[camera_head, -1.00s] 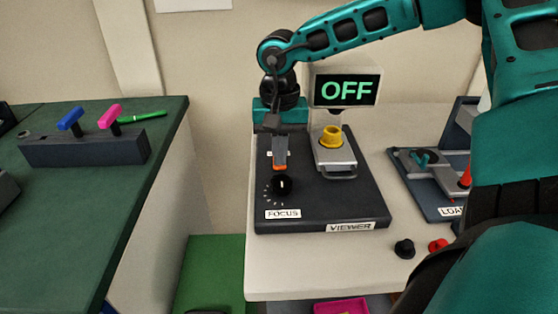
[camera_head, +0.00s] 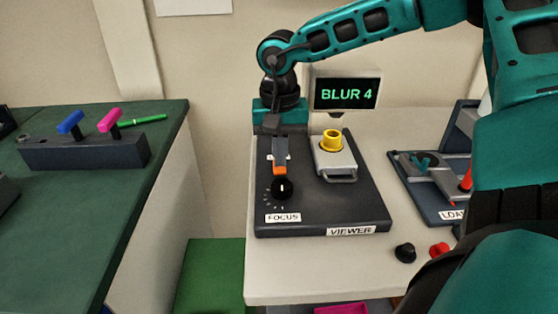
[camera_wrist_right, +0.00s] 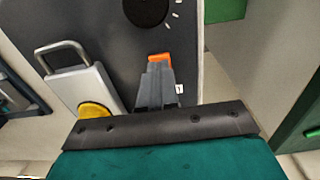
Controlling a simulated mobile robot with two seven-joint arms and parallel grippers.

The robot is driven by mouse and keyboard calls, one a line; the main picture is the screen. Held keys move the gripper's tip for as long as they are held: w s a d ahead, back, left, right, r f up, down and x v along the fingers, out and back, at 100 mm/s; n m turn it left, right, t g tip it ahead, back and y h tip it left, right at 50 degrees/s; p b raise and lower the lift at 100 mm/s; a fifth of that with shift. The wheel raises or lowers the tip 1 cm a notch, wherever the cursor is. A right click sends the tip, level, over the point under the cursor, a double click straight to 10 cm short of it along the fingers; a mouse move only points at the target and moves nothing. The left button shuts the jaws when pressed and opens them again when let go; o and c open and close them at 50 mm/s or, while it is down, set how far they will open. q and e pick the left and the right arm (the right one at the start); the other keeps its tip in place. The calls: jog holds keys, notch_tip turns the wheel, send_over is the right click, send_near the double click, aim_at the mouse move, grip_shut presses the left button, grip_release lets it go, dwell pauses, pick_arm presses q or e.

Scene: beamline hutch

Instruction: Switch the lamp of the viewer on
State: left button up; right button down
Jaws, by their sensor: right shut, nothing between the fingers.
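The viewer (camera_head: 325,205) is a dark flat box on the pale table, with a small screen (camera_head: 346,94) at its back reading "BLUR 4" in green. A black focus knob (camera_head: 282,188) sits at its front left, and shows at the top of the wrist view (camera_wrist_right: 146,8). My right gripper (camera_head: 280,170) is shut and empty, pointing down over the viewer's left part just behind the knob. Its orange tips also show in the wrist view (camera_wrist_right: 159,58). The lamp switch is not visible; a white label behind the fingers is mostly covered. My left gripper is not in view.
A grey drawer (camera_head: 334,158) with a yellow cup-like piece (camera_head: 331,141) lies right of my gripper. A black cap (camera_head: 405,251) and red cap (camera_head: 438,249) sit at the table's front. The green bench (camera_head: 75,215) stands left across a gap.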

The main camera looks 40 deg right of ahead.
jog(key=shift+r+p, duration=1.35)
jog(key=shift+r, duration=1.55)
jog(key=shift+f, duration=0.1)
